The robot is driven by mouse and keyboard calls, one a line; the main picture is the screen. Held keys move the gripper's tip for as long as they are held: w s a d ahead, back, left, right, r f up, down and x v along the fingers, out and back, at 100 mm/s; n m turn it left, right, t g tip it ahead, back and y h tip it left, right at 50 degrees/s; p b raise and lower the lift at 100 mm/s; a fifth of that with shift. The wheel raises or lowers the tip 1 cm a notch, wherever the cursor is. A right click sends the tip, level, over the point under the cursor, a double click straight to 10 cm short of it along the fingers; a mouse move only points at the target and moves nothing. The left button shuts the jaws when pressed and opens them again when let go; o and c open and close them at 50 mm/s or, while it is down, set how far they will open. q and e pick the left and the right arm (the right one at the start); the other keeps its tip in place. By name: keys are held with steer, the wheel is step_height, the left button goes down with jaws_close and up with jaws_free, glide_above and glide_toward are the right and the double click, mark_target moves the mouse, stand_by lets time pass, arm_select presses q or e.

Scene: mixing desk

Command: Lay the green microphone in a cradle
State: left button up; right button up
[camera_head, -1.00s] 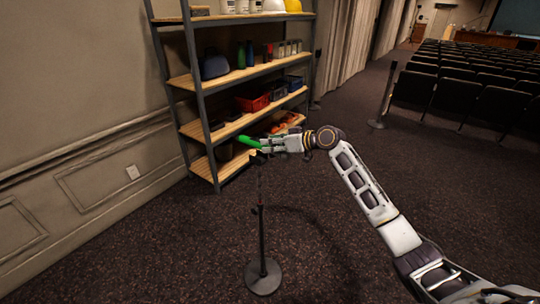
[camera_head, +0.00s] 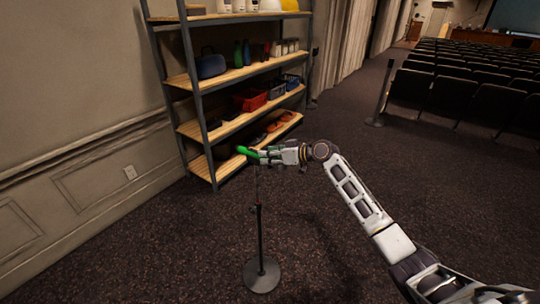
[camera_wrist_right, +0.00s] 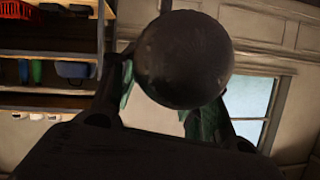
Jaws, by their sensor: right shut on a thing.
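The green microphone (camera_head: 247,151) is held out to the left in the head view. My right gripper (camera_head: 267,156) is shut on it. In the right wrist view a dark round ball (camera_wrist_right: 185,60), seemingly the microphone's head, shows between the fingers. A black stand (camera_head: 261,235) with a round base rises from the floor below the gripper. Its top meets the gripper's outline, so I cannot tell whether the microphone touches it. No cradle shows clearly. My left gripper is out of view.
A shelf unit (camera_head: 190,82) with bottles, a red basket (camera_head: 250,99) and other items stands behind, against the wall. Rows of dark seats (camera_head: 460,90) and a post (camera_head: 382,95) are at the right. The carpet around the stand is clear.

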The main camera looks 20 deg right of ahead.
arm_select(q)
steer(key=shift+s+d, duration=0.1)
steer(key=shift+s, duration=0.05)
arm_select(e)
steer(key=o, duration=1.3)
steer(key=shift+c, duration=0.2)
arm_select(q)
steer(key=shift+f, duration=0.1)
arm_select(e)
steer(key=shift+f, duration=0.2)
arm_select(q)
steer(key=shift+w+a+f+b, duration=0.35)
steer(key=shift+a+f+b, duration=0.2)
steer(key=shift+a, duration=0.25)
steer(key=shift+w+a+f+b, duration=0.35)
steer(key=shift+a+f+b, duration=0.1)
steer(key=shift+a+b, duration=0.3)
arm_select(e)
steer(key=v, duration=1.3)
steer(key=shift+s+d, duration=0.15)
steer(key=shift+s, duration=0.25)
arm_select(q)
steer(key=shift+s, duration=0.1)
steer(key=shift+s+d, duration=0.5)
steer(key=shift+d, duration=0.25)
